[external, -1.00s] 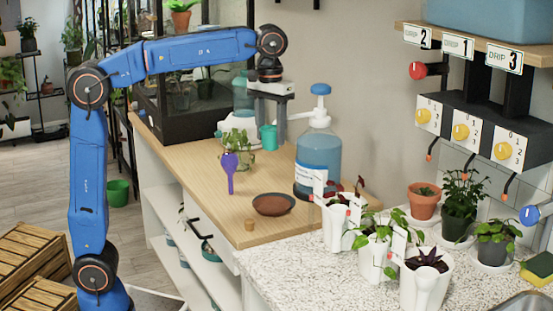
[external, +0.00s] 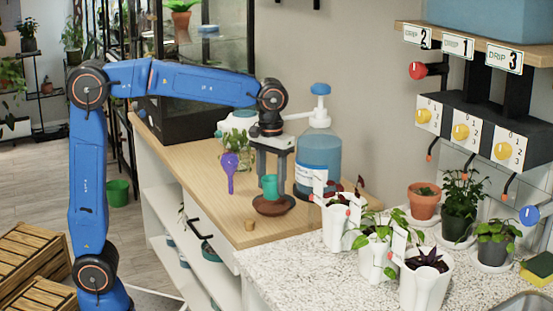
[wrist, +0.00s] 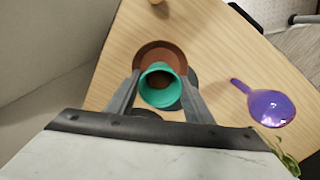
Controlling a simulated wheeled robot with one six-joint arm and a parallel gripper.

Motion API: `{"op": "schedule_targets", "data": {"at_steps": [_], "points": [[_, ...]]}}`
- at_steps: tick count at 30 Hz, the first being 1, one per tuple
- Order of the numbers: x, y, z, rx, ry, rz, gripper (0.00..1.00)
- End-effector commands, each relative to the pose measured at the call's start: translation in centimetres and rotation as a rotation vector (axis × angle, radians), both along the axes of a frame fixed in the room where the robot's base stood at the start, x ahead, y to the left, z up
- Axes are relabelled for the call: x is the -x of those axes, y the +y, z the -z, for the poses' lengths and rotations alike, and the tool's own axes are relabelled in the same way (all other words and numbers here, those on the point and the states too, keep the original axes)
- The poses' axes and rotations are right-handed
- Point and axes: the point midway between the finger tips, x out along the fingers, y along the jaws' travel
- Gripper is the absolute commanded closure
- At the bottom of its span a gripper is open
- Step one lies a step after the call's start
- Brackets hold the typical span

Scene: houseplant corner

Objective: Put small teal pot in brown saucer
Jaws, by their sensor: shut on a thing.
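The small teal pot (external: 270,187) is upright between the fingers of my gripper (external: 271,186), which is shut on it. The brown saucer (external: 272,209) lies on the wooden counter directly under the pot in the external view. In the wrist view the teal pot (wrist: 160,88) overlaps the near part of the brown saucer (wrist: 160,47), whose far rim shows beyond it. My gripper (wrist: 160,90) has one finger on each side of the pot. I cannot tell whether the pot's bottom touches the saucer.
A purple scoop-like thing (external: 230,170) lies left of the saucer; it also shows in the wrist view (wrist: 268,106). A large blue pump bottle (external: 318,160) stands close behind on the right. A small cork-like piece (external: 249,225) is near the front edge. White potted plants (external: 375,245) stand to the right.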

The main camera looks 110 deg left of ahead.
Motion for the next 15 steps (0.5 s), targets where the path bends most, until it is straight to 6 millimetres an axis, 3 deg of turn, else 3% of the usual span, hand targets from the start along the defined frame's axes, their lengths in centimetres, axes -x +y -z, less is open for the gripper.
{"op": "schedule_targets", "data": {"at_steps": [8, 15], "points": [[0.0, 0.0, 3.3, 0.001, 0.001, 0.0, 0.75], [0.0, 0.0, 3.6, 0.0, 0.0, 0.0, 0.75]]}}
